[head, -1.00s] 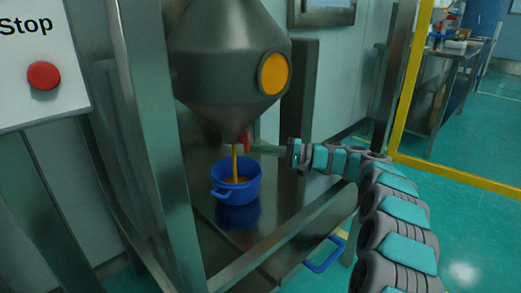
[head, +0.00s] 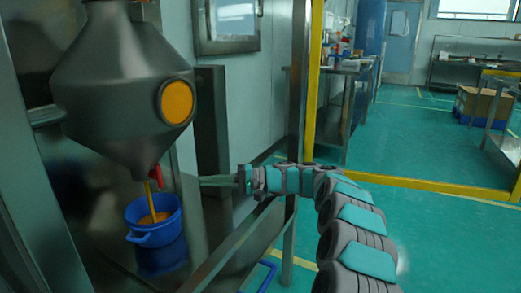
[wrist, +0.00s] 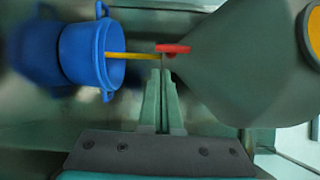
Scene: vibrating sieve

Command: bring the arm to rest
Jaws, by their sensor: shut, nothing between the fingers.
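My gripper (head: 201,181) is shut and empty at the end of my arm, which stretches left toward the hopper outlet. In the wrist view its two pale green fingers (wrist: 163,78) lie together, with tips close to the red valve handle (wrist: 173,48). In the head view the handle (head: 156,176) is left of the fingertips, with a visible gap. A yellow-orange stream (head: 150,200) runs from the grey cone hopper (head: 118,80) into the blue pot (head: 150,238). The pot also shows in the wrist view (wrist: 88,52).
The pot stands on a dark metal shelf (head: 205,215) of the steel frame, with an upright post (head: 296,120) behind my arm. A yellow barrier rail (head: 430,186) crosses behind. Green floor (head: 450,245) is open at the right.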

